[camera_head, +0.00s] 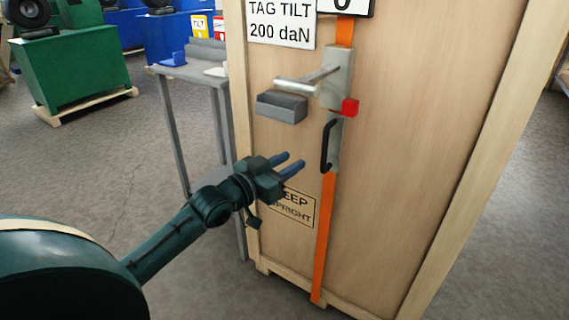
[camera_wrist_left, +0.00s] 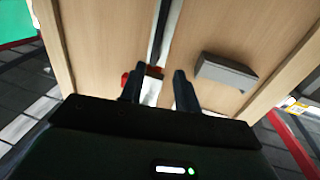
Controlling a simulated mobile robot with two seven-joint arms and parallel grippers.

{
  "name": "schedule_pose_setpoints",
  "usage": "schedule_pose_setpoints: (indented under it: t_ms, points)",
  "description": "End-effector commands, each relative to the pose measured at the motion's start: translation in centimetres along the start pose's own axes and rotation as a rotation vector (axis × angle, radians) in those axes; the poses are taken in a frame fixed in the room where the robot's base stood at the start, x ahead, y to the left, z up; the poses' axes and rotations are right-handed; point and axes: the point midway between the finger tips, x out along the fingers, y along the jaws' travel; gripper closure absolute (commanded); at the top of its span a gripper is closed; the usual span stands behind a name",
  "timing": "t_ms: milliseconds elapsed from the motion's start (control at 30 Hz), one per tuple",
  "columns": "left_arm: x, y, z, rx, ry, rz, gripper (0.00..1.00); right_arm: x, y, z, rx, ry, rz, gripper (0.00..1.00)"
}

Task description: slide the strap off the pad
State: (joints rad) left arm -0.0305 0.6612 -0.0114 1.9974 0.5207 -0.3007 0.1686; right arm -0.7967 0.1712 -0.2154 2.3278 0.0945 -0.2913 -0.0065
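An orange strap (camera_head: 325,240) runs down the front of a tall wooden crate. A grey metal tensioner (camera_head: 338,78) sits on it, with a silver bar, a red block (camera_head: 350,107) and a black handle (camera_head: 327,145). My left gripper (camera_head: 295,161) is open and empty, left of the strap and below the block. In the wrist view the tensioner's lower part shows between its fingers (camera_wrist_left: 158,75). My right gripper is out of view.
The wooden crate (camera_head: 440,130) carries a "TAG TILT 200 daN" sign (camera_head: 281,22) and an upright label (camera_head: 298,207) partly behind my gripper. A grey table (camera_head: 190,75) stands left of it. Open floor (camera_head: 110,160) lies at the left.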

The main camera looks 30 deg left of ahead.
Motion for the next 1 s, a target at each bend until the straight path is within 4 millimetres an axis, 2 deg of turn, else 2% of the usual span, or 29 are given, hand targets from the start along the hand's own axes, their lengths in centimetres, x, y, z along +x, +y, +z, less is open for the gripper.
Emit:
schedule_pose_setpoints:
  t_ms: [167,700,767,867,1000]
  points:
    - [-0.7,0.0,-0.1,0.001,0.000,0.000,0.68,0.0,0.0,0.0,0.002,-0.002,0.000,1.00]
    - [-0.8,0.3,0.4,-0.002,-0.006,0.003,0.68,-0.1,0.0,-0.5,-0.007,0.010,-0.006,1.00]
    - [-1.2,1.1,1.5,-0.006,-0.021,0.009,0.68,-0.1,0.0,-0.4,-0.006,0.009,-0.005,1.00]
    - [-2.8,3.9,4.8,-0.018,-0.071,0.031,0.68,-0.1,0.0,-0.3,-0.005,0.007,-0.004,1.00]
    - [-7.1,10.0,10.4,-0.048,-0.164,0.068,0.68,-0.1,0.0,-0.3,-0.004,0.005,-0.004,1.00]
